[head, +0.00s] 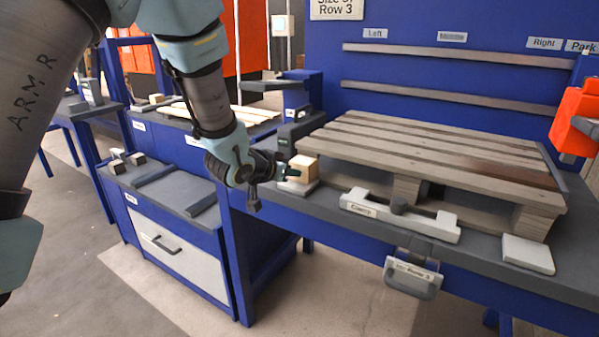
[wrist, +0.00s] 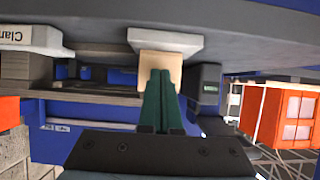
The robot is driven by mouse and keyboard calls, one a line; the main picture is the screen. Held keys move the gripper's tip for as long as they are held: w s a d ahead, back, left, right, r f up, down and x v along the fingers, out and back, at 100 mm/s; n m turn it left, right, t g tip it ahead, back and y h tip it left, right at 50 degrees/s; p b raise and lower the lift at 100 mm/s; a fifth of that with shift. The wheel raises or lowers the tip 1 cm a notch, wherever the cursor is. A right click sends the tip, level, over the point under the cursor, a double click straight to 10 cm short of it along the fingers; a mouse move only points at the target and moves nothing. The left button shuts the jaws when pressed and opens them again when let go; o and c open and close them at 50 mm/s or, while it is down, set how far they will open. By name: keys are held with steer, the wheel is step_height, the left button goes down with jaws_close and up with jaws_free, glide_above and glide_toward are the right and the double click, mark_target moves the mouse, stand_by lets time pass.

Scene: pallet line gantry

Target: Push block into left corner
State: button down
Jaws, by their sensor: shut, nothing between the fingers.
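The small light wooden block (head: 303,168) stands at the left front corner of the wooden pallet (head: 430,160), at or on a white pad (head: 298,188). My gripper (head: 291,172) is shut and empty, reaching in from the left with its fingertips at the block's side. In the wrist view, which looks upside down, the shut dark green fingers (wrist: 160,76) overlap the block (wrist: 160,63), with the white pad (wrist: 165,41) beside it. I cannot tell whether the fingertips touch the block. The fingers hide part of it.
A white clamp bar (head: 400,214) lies along the bench front, with another white pad (head: 528,253) to the right. A dark unit (head: 299,132) stands just behind the block; it also shows in the wrist view (wrist: 204,90). A blue panel rises behind the pallet.

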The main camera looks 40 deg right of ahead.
mark_target(298, 165)
steer(key=shift+w+d, duration=0.3)
steer(key=shift+d, duration=0.75)
steer(key=shift+w+d, duration=0.25)
steer(key=shift+d, duration=0.8)
steer(key=shift+s+a+b, duration=0.15)
steer(key=shift+s+a, duration=0.1)
steer(key=shift+a, duration=0.7)
steer(key=shift+s+a+b, duration=0.15)
steer(key=shift+s+a, duration=0.1)
steer(key=shift+a, duration=0.75)
steer(key=shift+s+a+b, duration=0.15)
steer(key=shift+s+a, duration=0.1)
steer(key=shift+a, duration=0.7)
steer(key=s+a+r+p, duration=0.1)
steer(key=a+r+p, duration=0.3)
steer(key=r+p, duration=0.3)
step_height(298, 165, up, 3)
steer(key=shift+r, duration=0.1)
